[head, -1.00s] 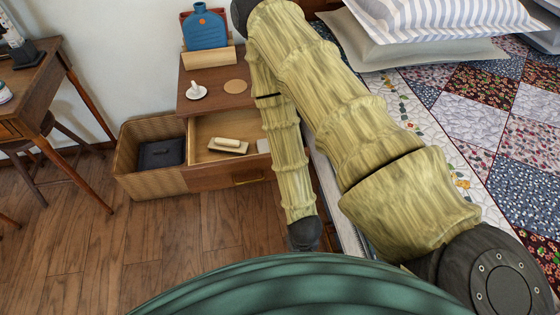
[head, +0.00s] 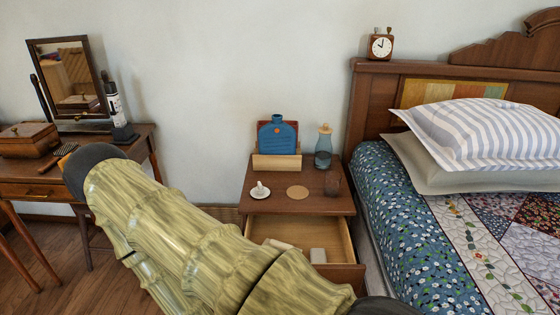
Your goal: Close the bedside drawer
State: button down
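The bedside drawer (head: 338,240) is pulled open from the wooden nightstand (head: 258,208) beside the bed. Its pale inside shows, with a cream block (head: 280,245) and a small white item (head: 318,255) in it. Part of the drawer front (head: 348,276) shows at the lower right. My arm crosses in front of the drawer's left and lower part and hides its handle. My gripper is not in view, so I cannot tell where it is relative to the drawer.
On the nightstand stand a blue bottle (head: 277,136) in a wooden holder, a glass carafe (head: 323,148), a white saucer (head: 259,194), a round coaster (head: 297,192) and a dark cup (head: 332,183). The bed (head: 415,235) is close on the right. A dressing table (head: 30,172) stands left.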

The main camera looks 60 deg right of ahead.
aim_at(331, 233)
jog(key=u, duration=1.3)
jog(key=i, duration=0.45)
jog(key=z, duration=3.35)
